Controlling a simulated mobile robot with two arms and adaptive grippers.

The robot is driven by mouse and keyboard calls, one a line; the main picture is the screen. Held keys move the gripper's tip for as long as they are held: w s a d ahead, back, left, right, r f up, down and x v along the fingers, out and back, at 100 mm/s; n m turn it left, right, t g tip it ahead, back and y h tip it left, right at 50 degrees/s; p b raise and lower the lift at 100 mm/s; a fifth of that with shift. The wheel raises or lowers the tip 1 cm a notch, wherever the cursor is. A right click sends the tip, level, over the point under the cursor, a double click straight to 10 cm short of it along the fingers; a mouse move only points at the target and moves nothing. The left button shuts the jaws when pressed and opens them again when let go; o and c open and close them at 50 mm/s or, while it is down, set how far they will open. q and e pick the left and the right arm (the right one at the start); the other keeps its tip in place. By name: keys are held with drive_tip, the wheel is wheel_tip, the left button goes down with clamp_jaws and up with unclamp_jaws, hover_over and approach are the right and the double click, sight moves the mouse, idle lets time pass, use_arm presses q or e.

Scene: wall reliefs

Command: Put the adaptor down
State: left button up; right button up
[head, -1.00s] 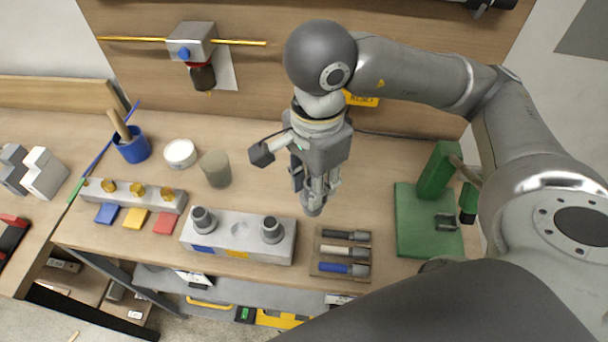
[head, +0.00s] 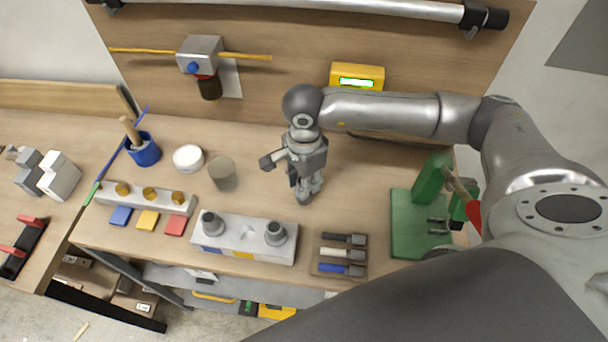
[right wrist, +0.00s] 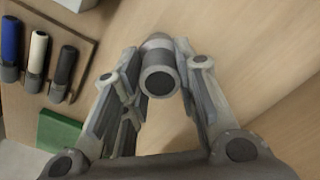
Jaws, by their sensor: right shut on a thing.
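My right gripper (head: 306,187) points down over the bare table, right of the grey block (head: 228,246). It is shut on a dark grey cylindrical adaptor (head: 306,200), low by the table top; I cannot tell whether it touches. In the right wrist view the adaptor (right wrist: 159,72) shows its round end between the fingertips (right wrist: 157,60). Two similar dark adaptors, a left one (head: 211,223) and a right one (head: 275,233), stand on the grey block, with an empty round recess (head: 243,232) between them. My left gripper is not in view.
A tray (head: 326,271) with several dark-ended tools lies in front. A green fixture (head: 408,232) stands at the right. A grey-green cylinder (head: 222,174), white round container (head: 188,157) and blue cup (head: 144,152) stand left. The table around the gripper is clear.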

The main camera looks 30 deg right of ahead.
drive_tip(key=shift+f, duration=0.1)
drive_tip(key=shift+f+b, duration=0.15)
drive_tip(key=shift+b, duration=0.2)
drive_tip(key=o, duration=1)
drive_tip(key=shift+r+p, duration=0.3)
drive_tip(key=shift+w+r+b, duration=0.1)
drive_tip(key=shift+r+b, duration=0.2)
wheel_tip(320, 180, up, 11)
drive_tip(key=b, duration=0.3)
drive_tip(key=shift+r, duration=0.2)
